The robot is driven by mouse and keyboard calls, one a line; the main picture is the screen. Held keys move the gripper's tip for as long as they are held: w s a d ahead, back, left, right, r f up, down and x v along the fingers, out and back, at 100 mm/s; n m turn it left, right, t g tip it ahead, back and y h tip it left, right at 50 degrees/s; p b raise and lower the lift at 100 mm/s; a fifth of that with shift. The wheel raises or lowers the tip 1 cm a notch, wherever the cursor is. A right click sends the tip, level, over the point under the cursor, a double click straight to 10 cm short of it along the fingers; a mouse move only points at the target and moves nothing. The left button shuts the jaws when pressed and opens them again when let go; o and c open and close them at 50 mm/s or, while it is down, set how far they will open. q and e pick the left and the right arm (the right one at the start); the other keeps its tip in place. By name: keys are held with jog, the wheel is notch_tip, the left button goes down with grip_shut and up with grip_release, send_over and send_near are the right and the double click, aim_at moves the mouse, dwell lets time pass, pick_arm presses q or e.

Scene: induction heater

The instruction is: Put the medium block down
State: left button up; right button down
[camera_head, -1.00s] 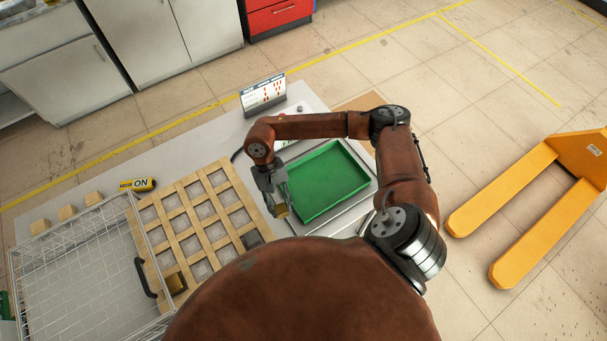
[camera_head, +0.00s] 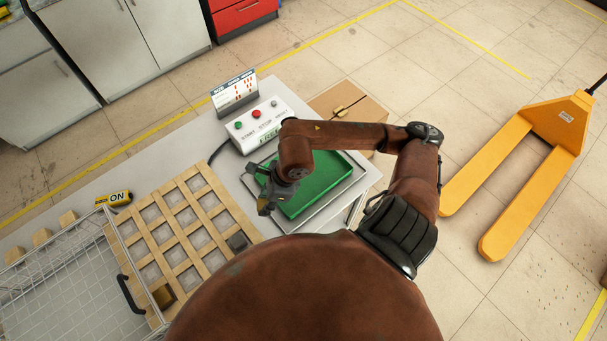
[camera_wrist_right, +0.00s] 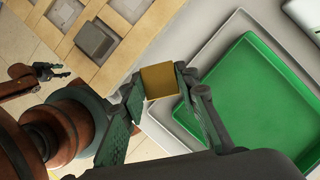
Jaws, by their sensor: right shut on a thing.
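My right gripper (camera_wrist_right: 159,84) is shut on a gold-coloured block (camera_wrist_right: 160,81), seen square between its two fingers in the wrist view. In that view they are beside the near edge of the green tray (camera_wrist_right: 265,95). In the head view my right gripper (camera_head: 266,201) is at the left edge of the green tray (camera_head: 318,184), and the held block is hard to make out there. A dark gripper, my left (camera_wrist_right: 50,73), shows small at the left of the wrist view; its opening is unclear.
A wooden grid rack (camera_head: 183,231) stands left of the tray, with a grey block (camera_head: 237,241) and a gold block (camera_head: 163,296) in it. A wire basket (camera_head: 50,290) is further left. A START/STOP/RESET control box (camera_head: 258,124) stands behind the tray.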

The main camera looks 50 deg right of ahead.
jog(key=m, duration=0.2)
jog(key=r+m+t+h, duration=0.1)
jog(key=m, duration=0.1)
jog(key=d+r+m+h, duration=0.1)
jog(key=m, duration=0.1)
jog(key=shift+s+r, duration=0.1)
jog(key=shift+d+m+b, duration=0.3)
jog(key=shift+b, duration=0.2)
jog(key=w+d+f, duration=0.1)
jog(key=d+f, duration=0.1)
jog(key=d, duration=0.2)
jog(key=w+d+f+b, duration=0.1)
jog(key=d+f, duration=0.2)
jog(key=w+d+f, duration=0.2)
jog(key=d+f, duration=0.1)
jog(key=d, duration=0.1)
jog(key=shift+d+f, duration=0.2)
jog(key=shift+d, duration=0.1)
jog(key=shift+w+d+f, duration=0.15)
jog(key=shift+d+f, duration=0.3)
jog(key=shift+f, duration=0.15)
jog(key=shift+w+d+f+b, duration=0.15)
jog(key=shift+f+b, duration=0.15)
jog(key=shift+f, duration=1.35)
jog(key=shift+f, duration=0.1)
jog(key=c, duration=1.5)
grip_release()
